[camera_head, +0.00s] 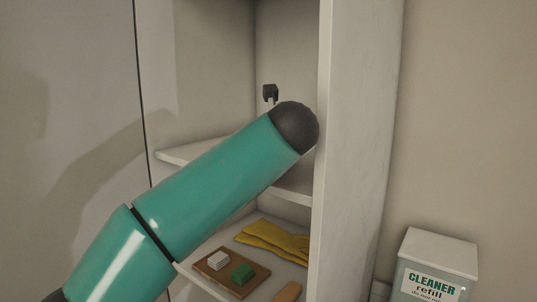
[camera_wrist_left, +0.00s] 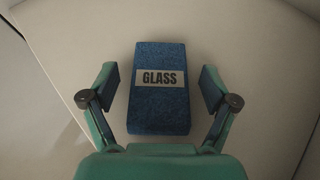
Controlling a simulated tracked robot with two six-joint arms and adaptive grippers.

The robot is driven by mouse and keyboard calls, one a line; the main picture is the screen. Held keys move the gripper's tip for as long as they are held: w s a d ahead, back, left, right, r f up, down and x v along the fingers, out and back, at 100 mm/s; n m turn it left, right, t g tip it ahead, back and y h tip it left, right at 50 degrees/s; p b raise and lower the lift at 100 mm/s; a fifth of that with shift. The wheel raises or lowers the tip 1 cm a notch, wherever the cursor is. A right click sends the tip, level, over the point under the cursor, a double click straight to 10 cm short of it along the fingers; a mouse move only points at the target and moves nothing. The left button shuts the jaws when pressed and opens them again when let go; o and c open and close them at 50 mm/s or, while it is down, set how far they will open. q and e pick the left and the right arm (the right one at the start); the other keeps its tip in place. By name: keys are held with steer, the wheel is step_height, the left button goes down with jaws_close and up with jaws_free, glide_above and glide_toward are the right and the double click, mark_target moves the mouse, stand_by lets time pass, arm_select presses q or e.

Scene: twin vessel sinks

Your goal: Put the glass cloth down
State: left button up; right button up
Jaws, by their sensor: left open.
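The glass cloth (camera_wrist_left: 160,112) is a blue folded block with a pale label reading GLASS. In the left wrist view it lies on a pale flat surface, between the two fingers of my left gripper (camera_wrist_left: 162,95). The fingers are open, with a gap on each side of the cloth, and do not touch it. My right gripper is in neither view.
A white cabinet has an upper shelf (camera_head: 182,154) and a lower shelf holding yellow gloves (camera_head: 270,238) and a brown tray (camera_head: 219,276) with a white block (camera_head: 218,260) and a green block (camera_head: 242,273). A cleaner refill box (camera_head: 437,270) stands right of the cabinet wall (camera_head: 357,150).

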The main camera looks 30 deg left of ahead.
arm_select(q)
steer(key=v, duration=1.2)
steer(key=shift+b, duration=0.3)
